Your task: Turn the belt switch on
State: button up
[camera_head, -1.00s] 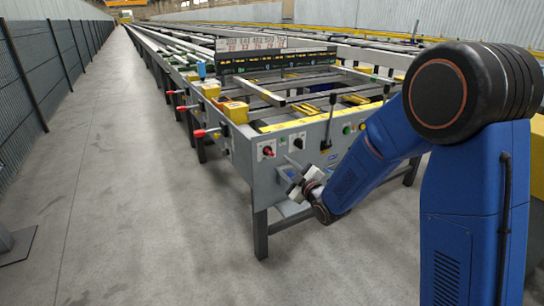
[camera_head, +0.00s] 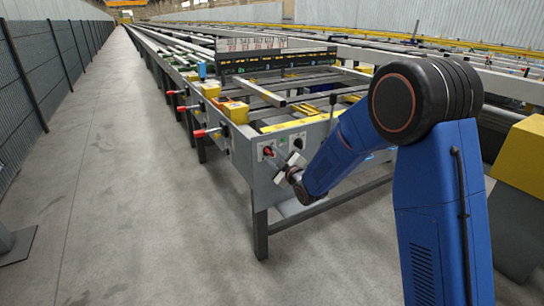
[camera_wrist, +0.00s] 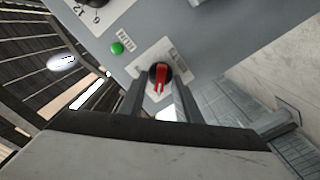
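The switch with a red handle (camera_head: 268,151) sits on a pale plate at the left end of the table's grey front panel. In the wrist view, its red handle (camera_wrist: 161,76) stands on a round black base, with its length running roughly up and down in the picture. My gripper (camera_head: 281,163) is close in front of the panel, just right of and below the switch. In the wrist view, my gripper (camera_wrist: 160,100) is open, its two fingers apart with the switch showing between and beyond their tips. Contact with the handle cannot be told.
A green button (camera_wrist: 117,48) and a black dial (camera_wrist: 88,5) are on the same panel beside the switch. Levers with red knobs (camera_head: 199,133) stick out along the table's left side. The aisle floor (camera_head: 120,200) to the left is clear.

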grip_shut()
jog(key=shift+m, duration=0.3)
jog(key=m, duration=0.3)
jog(key=shift+d+m, duration=0.1)
jog(key=shift+m, duration=0.2)
jog(key=m, duration=0.4)
jog(key=shift+m, duration=0.3)
jog(key=m, duration=0.4)
jog(key=shift+w+d, duration=0.1)
jog(key=shift+d+f+m, duration=0.1)
jog(key=shift+m, duration=2.4)
